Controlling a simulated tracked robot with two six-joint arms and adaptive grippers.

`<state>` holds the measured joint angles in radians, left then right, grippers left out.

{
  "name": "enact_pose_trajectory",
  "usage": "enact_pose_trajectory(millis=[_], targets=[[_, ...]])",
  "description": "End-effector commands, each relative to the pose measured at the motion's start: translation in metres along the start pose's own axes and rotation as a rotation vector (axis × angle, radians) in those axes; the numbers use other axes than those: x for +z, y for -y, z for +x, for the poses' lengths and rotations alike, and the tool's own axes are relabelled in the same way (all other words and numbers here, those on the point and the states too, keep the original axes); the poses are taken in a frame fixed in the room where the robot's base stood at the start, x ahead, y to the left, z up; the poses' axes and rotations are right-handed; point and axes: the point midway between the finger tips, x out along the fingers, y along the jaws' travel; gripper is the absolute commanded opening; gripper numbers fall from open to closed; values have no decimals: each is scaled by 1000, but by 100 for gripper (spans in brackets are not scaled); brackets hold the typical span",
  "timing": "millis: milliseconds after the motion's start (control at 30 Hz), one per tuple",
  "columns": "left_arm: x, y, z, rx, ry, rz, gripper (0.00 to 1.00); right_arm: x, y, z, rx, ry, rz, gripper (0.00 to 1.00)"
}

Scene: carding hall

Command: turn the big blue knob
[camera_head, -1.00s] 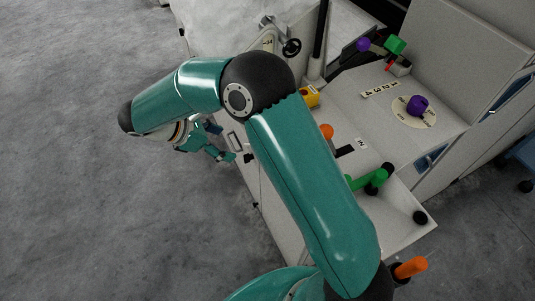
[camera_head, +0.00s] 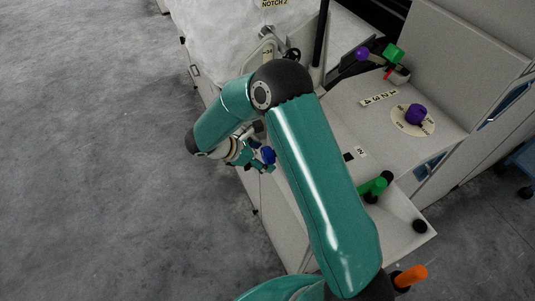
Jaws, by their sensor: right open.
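A blue knob (camera_head: 268,155) shows at the near left edge of the pale machine, just left of my right upper arm link. My right gripper (camera_head: 263,163) is open and right beside the knob, with its fingers pointing toward the machine. The fingers partly cover the knob, and I cannot tell whether they touch it. Part of the machine around the knob is hidden behind my teal arm. My left gripper is not in view.
A purple knob (camera_head: 417,114) sits on a round dial on the worktop. A green-handled lever (camera_head: 375,187), a green block (camera_head: 394,53), a purple ball (camera_head: 362,53) and an orange handle (camera_head: 410,276) stand nearby. Grey floor (camera_head: 90,170) at left is clear.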

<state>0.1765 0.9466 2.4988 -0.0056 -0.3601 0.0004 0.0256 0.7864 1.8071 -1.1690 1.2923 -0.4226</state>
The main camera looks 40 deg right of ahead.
Motion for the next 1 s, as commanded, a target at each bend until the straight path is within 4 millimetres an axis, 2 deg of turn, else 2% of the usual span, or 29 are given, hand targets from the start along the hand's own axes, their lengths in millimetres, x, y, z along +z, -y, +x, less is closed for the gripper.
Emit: enact_pose_trajectory(millis=[167,467,833,1000], targets=[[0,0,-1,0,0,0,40,0,0,13,0,0,0,86],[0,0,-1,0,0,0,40,0,0,15,0,-1,0,86],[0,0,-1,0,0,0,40,-1,1,14,-2,-1,-1,26],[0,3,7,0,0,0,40,-3,1,17,12,0,14,26]])
